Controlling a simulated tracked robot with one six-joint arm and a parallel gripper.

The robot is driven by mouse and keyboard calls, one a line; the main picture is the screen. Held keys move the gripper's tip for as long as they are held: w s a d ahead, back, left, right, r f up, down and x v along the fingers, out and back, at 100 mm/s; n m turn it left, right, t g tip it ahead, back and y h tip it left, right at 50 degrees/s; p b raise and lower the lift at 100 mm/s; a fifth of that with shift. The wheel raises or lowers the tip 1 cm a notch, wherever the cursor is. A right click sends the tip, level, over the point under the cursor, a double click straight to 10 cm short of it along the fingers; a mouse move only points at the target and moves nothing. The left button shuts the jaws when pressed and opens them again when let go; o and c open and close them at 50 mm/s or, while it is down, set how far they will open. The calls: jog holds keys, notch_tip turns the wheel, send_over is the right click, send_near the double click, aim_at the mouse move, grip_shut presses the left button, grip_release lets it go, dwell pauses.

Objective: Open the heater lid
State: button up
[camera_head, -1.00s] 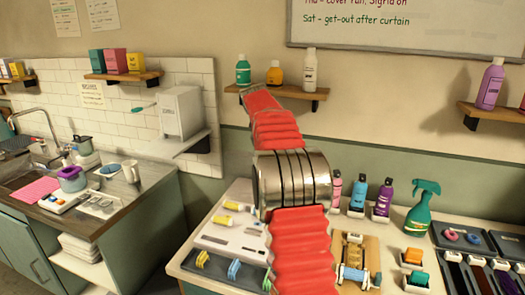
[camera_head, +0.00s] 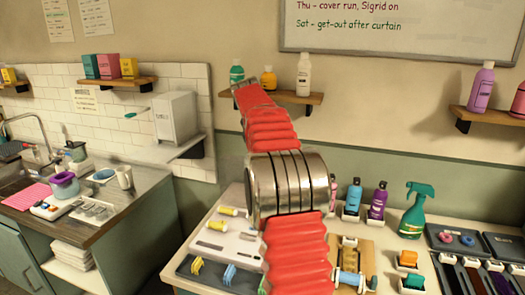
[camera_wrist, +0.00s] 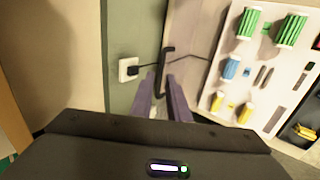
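A white unit with rollers and slots (camera_head: 222,246), likely the heater, lies on the bench left of my arm. In the wrist view the white unit (camera_wrist: 283,75) is on the right, with green, blue and yellow rollers. A black handle-like bar (camera_wrist: 167,72) stands just beyond my purple fingertips, at the edge of a beige surface (camera_wrist: 195,45). I cannot tell whether that surface is the lid. My gripper (camera_wrist: 161,82) is open, with a gap between its fingers and nothing held. My arm hides the gripper in the head view.
A wall socket (camera_wrist: 128,69) with a black plug and cable is left of the bar. Bottles and a green spray bottle (camera_head: 415,212) stand on the bench right of my arm. A sink counter (camera_head: 110,215) is at left, a white box (camera_head: 176,118) above it.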

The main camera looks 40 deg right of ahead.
jog(key=v, duration=1)
dwell(0.4)
